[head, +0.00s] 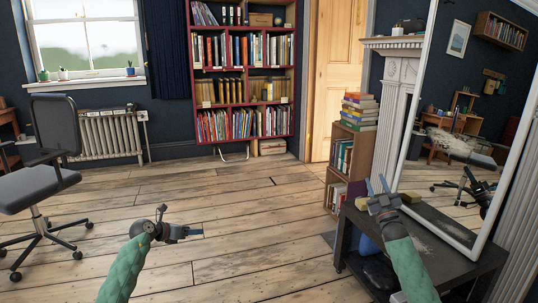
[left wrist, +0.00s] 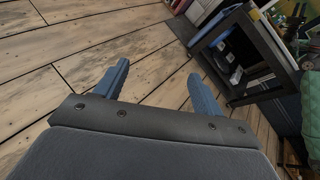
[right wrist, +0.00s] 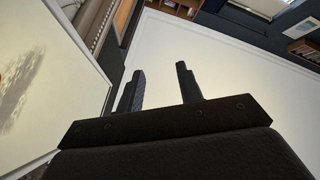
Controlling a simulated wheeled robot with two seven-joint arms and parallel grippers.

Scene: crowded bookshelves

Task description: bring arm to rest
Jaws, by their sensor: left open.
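My left gripper (head: 200,232) hangs over the bare wooden floor in the lower left of the head view. Its arm, in a green sleeve, comes up from the bottom edge. In the left wrist view the blue fingers (left wrist: 157,72) are wide apart with nothing between them. My right gripper (head: 376,185) is raised above the low dark table at the right, its fingers pointing up. In the right wrist view its fingers (right wrist: 158,70) stand apart and empty, closer together than the left ones.
The dark table (head: 440,259) and leaning mirror (head: 455,130) are close to my right arm. A small wooden bookcase (head: 366,146) stands behind. A red bookshelf (head: 242,139) is at the back, an office chair (head: 45,160) at the left. The middle floor is clear.

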